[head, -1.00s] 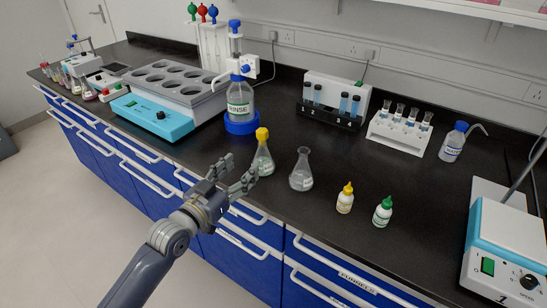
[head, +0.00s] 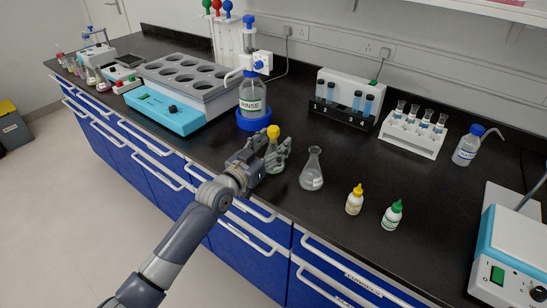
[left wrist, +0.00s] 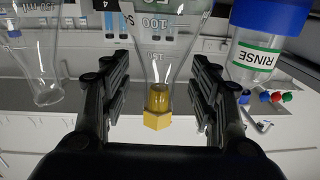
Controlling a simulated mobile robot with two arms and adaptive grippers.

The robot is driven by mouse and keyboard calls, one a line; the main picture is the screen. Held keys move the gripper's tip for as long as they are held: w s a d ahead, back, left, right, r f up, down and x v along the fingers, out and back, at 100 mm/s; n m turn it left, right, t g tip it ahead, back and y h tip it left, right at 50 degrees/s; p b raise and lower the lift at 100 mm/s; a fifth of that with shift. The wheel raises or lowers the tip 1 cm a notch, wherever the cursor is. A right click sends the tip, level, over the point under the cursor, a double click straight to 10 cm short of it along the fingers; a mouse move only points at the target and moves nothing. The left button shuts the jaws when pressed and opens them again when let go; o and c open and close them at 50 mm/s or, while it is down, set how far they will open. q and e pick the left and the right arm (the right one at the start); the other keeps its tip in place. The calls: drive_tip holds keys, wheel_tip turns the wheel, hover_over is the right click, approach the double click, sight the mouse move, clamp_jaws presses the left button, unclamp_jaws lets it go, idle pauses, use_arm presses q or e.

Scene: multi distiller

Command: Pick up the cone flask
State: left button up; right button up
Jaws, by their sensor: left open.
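A clear cone flask with a yellow stopper (head: 273,134) stands upright on the black bench. A second, unstoppered clear cone flask (head: 312,170) stands just to its right. My left gripper (head: 272,152) is open, with its fingers on either side of the stoppered flask, and partly hides it. In the left wrist view, which looks upside down, the stoppered flask (left wrist: 160,60) lies between the two open fingers (left wrist: 158,105), with a visible gap on each side. The unstoppered flask also shows there at the left (left wrist: 38,60). My right gripper is not in view.
The RINSE bottle (head: 252,98) in its blue base stands close behind the gripper. Two small dropper bottles, yellow-capped (head: 355,202) and green-capped (head: 392,216), stand to the right. A teal heating block (head: 165,111) is at left. The bench front edge is near the flasks.

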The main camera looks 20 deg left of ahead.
sight(271, 136)
use_arm(q)
drive_tip(key=shift+w, duration=0.3)
clamp_jaws()
drive_tip(key=shift+r, duration=0.2)
drive_tip(key=shift+r, duration=1.4)
drive_tip(key=shift+s+d+r, duration=0.15)
drive_tip(key=shift+s+r, duration=0.05)
drive_tip(key=s+d, duration=0.2)
drive_tip(key=s, duration=0.5)
drive_tip(key=s+d+r, duration=0.1)
drive_tip(key=s, duration=0.7)
drive_tip(key=shift+d+r+b, duration=0.25)
drive_tip(key=shift+d+b, duration=0.1)
drive_tip(key=shift+d, duration=0.05)
